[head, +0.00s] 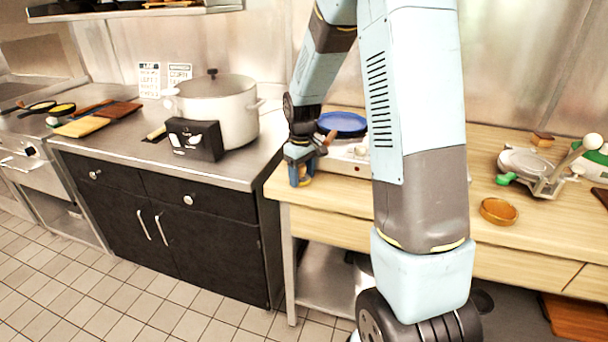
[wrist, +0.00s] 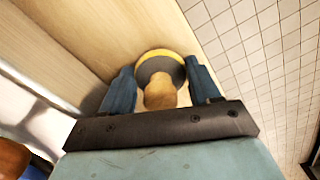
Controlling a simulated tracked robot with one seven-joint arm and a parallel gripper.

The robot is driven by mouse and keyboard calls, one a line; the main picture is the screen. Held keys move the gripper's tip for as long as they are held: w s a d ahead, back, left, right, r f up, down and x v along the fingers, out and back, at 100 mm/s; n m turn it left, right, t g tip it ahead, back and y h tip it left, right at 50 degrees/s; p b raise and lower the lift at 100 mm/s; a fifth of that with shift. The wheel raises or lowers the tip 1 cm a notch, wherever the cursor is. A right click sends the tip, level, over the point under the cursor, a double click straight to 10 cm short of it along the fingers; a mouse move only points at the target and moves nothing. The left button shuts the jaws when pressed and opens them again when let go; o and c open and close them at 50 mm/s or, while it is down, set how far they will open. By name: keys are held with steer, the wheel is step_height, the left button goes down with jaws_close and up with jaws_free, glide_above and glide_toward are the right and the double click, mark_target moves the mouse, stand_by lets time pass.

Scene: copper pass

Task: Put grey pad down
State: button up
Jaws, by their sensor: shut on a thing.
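The grey pad (wrist: 162,67) is a round grey disc with a yellow rim and a wooden knob, seen in the wrist view. My gripper (wrist: 160,88) is shut on it, with one blue finger on each side. In the head view my gripper (head: 300,172) points down at the front left corner of the wooden counter (head: 350,199). The pad is mostly hidden there by the fingers. I cannot tell whether the pad touches the counter top.
A hotplate (head: 347,160) with a blue pan (head: 342,124) stands close behind my gripper. A steel counter with a large pot (head: 217,112) and a black box (head: 195,140) is to the left. A small wooden bowl (head: 499,212) and a press (head: 540,172) stand right.

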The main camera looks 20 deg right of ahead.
steer(key=shift+f, duration=0.15)
steer(key=o, duration=1.1)
